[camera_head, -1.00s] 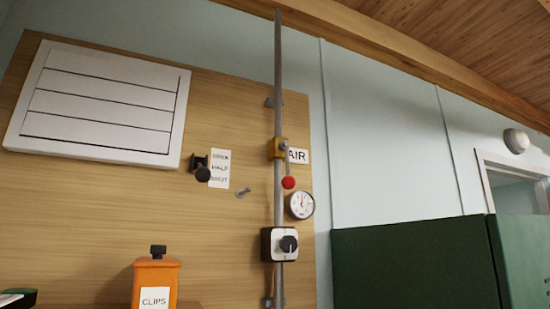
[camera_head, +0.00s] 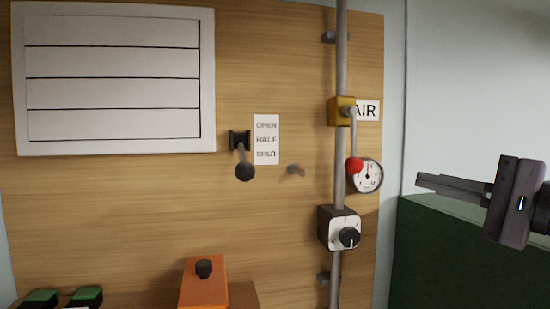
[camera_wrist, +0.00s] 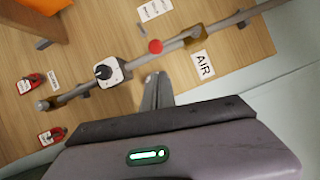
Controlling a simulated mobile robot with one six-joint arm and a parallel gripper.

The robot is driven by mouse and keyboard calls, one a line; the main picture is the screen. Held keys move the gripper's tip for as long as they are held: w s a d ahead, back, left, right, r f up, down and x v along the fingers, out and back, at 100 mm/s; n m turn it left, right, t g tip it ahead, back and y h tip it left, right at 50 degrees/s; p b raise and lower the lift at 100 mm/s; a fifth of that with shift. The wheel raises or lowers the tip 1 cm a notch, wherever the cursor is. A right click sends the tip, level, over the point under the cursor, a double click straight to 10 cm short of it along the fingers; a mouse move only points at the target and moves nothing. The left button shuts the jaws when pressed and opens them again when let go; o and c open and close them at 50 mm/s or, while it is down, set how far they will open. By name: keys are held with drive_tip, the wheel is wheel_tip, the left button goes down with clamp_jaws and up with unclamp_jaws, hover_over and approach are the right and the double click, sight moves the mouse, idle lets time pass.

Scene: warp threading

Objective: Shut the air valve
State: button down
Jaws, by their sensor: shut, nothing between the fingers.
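The air valve is a brass-yellow body (camera_head: 341,111) on a vertical grey pipe (camera_head: 341,70), beside a white AIR label (camera_head: 367,111). Its lever hangs down along the pipe and ends in a red knob (camera_head: 355,166), partly in front of a round gauge (camera_head: 368,176). In the wrist view the red knob (camera_wrist: 155,46) and AIR label (camera_wrist: 203,65) also show. My gripper (camera_head: 420,181) is shut and empty, to the right of the knob and slightly lower in the head view. It does not touch the lever. In the wrist view its fingers (camera_wrist: 158,82) point toward the board.
A black rotary switch box (camera_head: 340,228) is on the pipe below the valve. Left are a small black lever (camera_head: 244,171) beside an OPEN/HALF/SHUT label (camera_head: 266,139), a peg (camera_head: 296,170), a white slatted vent (camera_head: 115,80) and an orange box (camera_head: 204,286). A green panel (camera_head: 440,260) stands right.

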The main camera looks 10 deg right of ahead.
sight(353, 140)
drive_tip(key=f+p+x, duration=0.1)
drive_tip(key=p+x, duration=0.2)
drive_tip(key=x, duration=0.6)
drive_tip(key=shift+w+a+r, duration=0.3)
drive_tip(key=shift+a+r, duration=0.05)
drive_tip(key=shift+r, duration=0.1)
drive_tip(key=shift+d+f, duration=0.1)
drive_tip(key=shift+f, duration=0.05)
